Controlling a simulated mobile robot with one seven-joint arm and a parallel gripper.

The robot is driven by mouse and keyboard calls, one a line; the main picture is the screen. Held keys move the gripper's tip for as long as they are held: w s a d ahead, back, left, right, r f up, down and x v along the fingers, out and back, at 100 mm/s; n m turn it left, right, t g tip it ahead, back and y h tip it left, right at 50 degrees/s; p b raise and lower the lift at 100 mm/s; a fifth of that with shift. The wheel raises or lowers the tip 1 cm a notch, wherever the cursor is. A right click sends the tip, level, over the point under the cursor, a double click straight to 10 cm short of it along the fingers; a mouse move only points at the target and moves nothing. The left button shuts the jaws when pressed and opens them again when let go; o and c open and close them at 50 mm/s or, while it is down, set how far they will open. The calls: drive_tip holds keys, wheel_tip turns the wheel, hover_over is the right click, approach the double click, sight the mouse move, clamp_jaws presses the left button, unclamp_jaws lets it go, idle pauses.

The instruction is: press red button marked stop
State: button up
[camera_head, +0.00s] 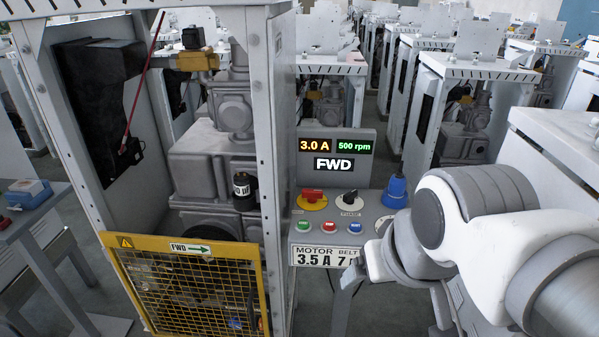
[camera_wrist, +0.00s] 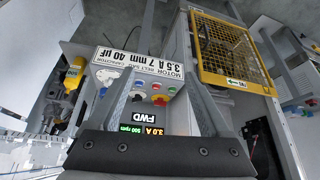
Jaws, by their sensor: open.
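The red button (camera_head: 328,226) is the middle one of a row on the sloped face of a grey control box (camera_head: 300,240), between a green button (camera_head: 303,225) and a blue button (camera_head: 354,226). The lettering on it is too small to read surely. In the wrist view the scene is upside down, and the red button (camera_wrist: 155,86) shows between the two fingers. My gripper (camera_wrist: 162,70) is open and empty, its fingers spread on either side of the button row. In the head view my arm comes in from the right; the fingers cannot be made out clearly there.
Above the buttons are a red-and-yellow knob (camera_head: 312,201), a black rotary knob (camera_head: 348,200) and a display (camera_head: 336,155) reading 3.0 A, 500 rpm, FWD. A blue plug (camera_head: 396,190) stands at right. A yellow mesh guard (camera_head: 185,285) and cabinet post are left.

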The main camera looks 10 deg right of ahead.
clamp_jaws()
idle(1.5)
